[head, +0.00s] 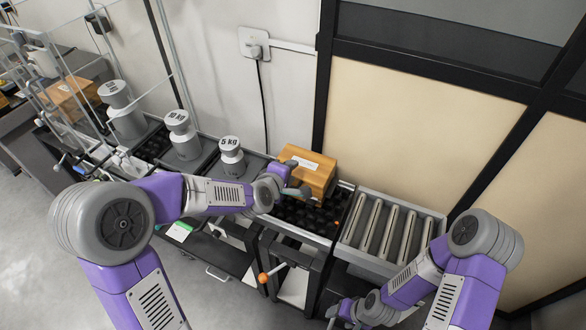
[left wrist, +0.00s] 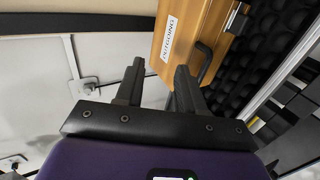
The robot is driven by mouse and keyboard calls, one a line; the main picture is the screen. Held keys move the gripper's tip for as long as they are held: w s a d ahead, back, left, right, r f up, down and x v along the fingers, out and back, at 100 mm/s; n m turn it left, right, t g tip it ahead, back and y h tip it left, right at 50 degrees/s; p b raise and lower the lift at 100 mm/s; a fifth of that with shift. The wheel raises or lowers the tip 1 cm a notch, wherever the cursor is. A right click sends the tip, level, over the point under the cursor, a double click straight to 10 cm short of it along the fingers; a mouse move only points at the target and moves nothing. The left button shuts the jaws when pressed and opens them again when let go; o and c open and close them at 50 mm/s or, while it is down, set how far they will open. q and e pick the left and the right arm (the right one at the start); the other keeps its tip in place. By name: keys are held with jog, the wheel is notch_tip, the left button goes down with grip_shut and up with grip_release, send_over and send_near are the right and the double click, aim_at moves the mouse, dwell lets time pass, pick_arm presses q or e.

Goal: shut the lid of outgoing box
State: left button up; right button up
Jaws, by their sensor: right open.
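The outgoing box (head: 318,178) is a wooden case with a white label, standing on a dark studded surface left of the rollers. In the left wrist view the box (left wrist: 187,52) is close ahead, with its "OUTGOING" label, a dark handle and a dark metal fitting. I cannot tell how far its lid is open. My left gripper (head: 298,191) is at the box's near side. In the left wrist view its fingers (left wrist: 159,82) are apart with nothing between them, just short of the handle. My right gripper (head: 344,314) is open, low at the bottom, away from the box.
A roller conveyor (head: 352,222) lies right of the box. A 5 kg weight (head: 231,165), a 10 kg weight (head: 184,142) and a larger weight (head: 126,116) stand to the left. Another wooden box (head: 70,96) is far left. An orange-knobbed lever (head: 264,277) sticks out in front.

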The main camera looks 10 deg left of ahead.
pick_arm(q)
jog(key=v, duration=0.4)
jog(key=shift+s+r, duration=0.2)
jog(key=shift+s, duration=0.15)
pick_arm(e)
jog(key=shift+r, duration=0.35)
pick_arm(q)
jog(key=s+f+m+g+p, duration=0.1)
jog(key=s+f+m+g, duration=0.25)
jog(key=f, duration=0.55)
jog(key=s+f+m+g, duration=0.2)
jog(key=s+f, duration=0.2)
jog(key=f, duration=0.6)
jog(key=s+d+f+m+g+h, duration=0.1)
jog(key=s+f+m+g, duration=0.4)
jog(key=s+f, duration=0.8)
jog(key=s+m, duration=0.1)
jog(key=s, duration=0.1)
jog(key=shift+s+d+m+g+p, duration=0.3)
jog(key=shift+d+m+g+p, duration=0.05)
jog(key=shift+d+p, duration=0.05)
pick_arm(e)
jog(key=shift+r, duration=0.65)
jog(key=shift+c, duration=0.3)
